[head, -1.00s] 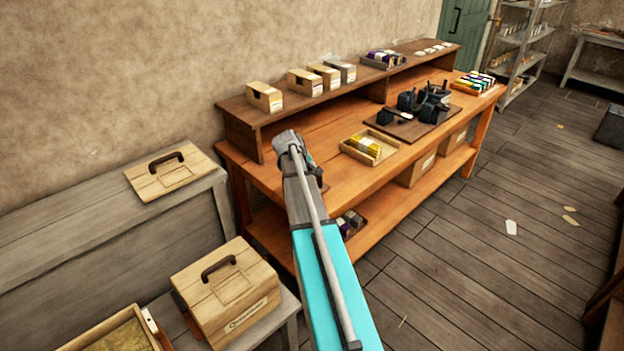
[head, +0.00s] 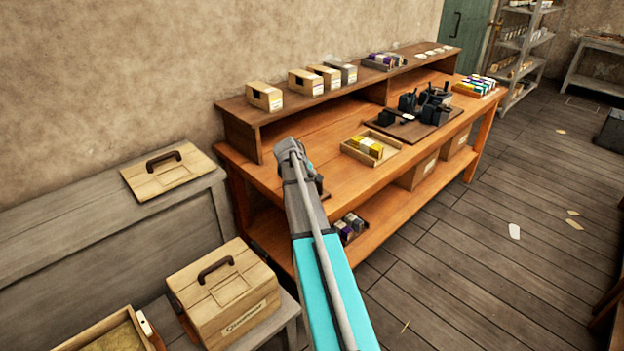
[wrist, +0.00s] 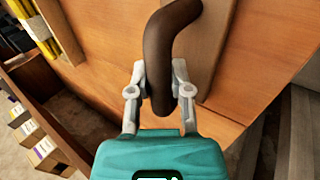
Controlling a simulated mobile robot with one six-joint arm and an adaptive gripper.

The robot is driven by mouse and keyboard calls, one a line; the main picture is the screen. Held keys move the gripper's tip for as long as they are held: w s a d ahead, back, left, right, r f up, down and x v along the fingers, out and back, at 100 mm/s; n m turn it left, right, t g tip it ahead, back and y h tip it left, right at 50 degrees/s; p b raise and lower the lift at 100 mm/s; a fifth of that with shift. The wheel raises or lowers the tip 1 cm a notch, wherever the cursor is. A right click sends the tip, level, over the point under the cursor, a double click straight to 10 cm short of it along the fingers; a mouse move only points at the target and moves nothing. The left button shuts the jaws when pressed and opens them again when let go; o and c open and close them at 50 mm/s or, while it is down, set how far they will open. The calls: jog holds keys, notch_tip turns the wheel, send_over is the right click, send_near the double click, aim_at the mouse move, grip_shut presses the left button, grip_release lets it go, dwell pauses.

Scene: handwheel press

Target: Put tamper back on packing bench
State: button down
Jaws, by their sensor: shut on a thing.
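The tamper (wrist: 165,45) shows in the wrist view as a dark brown, bent, rounded handle. My gripper (wrist: 160,95) is shut on this handle, one grey finger on each side. A flat wooden piece behind the handle may be the tamper's plate; I cannot tell for sure. The packing bench (head: 300,150) is the long orange-brown wooden bench in the head view. Its top (wrist: 100,50) fills much of the wrist view behind the handle. In the head view my arm reaches over the bench's near left end and mostly hides my gripper. Contact between tamper and bench cannot be told.
A raised shelf (head: 240,111) with small boxes runs along the bench's back. An open tray (head: 370,150) with yellow packets and a board with dark metal parts (head: 420,120) stand to the right. A lidded wooden box (head: 225,290) stands at the front left.

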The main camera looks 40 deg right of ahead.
aim_at(311, 176)
jog(key=shift+f, duration=0.1)
jog(key=c, duration=0.5)
grip_release()
jog(key=shift+c, duration=0.2)
jog(key=p+v, duration=0.2)
jog(key=v, duration=0.1)
jog(key=shift+p, duration=0.3)
jog(key=p+v, duration=0.7)
jog(key=v, duration=0.2)
jog(key=shift+a, duration=0.1)
dwell(0.4)
jog(key=s+a+f+y, duration=0.1)
jog(key=s+a, duration=0.4)
jog(key=a, duration=0.7)
jog(key=s+a+f+y, duration=0.1)
jog(key=s+a+y, duration=0.2)
jog(key=a, duration=0.9)
jog(key=s+a+m+y, duration=0.1)
jog(key=s+a+y, duration=0.1)
jog(key=s+a, duration=0.6)
jog(key=a, duration=0.4)
jog(key=shift+s+a+f+g+y, duration=0.15)
jog(key=shift+a+f+g+y, duration=0.15)
jog(key=shift+f, duration=0.1)
